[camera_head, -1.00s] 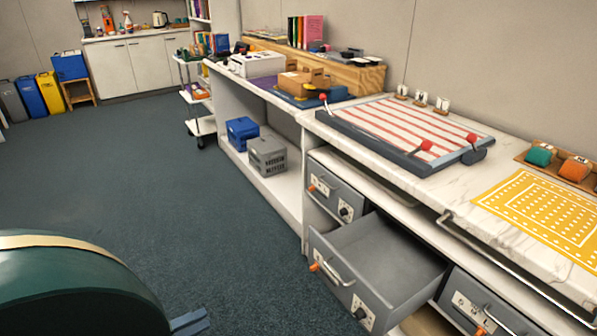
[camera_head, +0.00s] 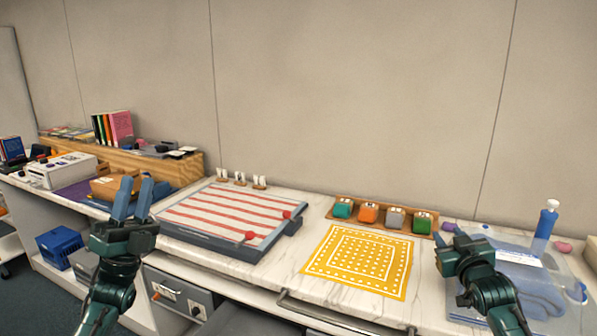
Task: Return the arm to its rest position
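My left gripper (camera_head: 134,202) shows at the lower left, its two grey-blue fingers pointing up with a gap between them. It is open and empty, in front of the counter and left of the red-striped board. My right gripper (camera_head: 465,245) shows at the lower right, in front of the counter to the right of the yellow mat. Its fingers blend with the blue things behind, so their spread is unclear. I see nothing clearly held in it.
The marble counter holds the striped board (camera_head: 225,217), a yellow dotted mat (camera_head: 360,262), a wooden rack of coloured blocks (camera_head: 382,217) and a blue bottle (camera_head: 545,225). A grey drawer front (camera_head: 180,292) and metal rail (camera_head: 340,314) lie below.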

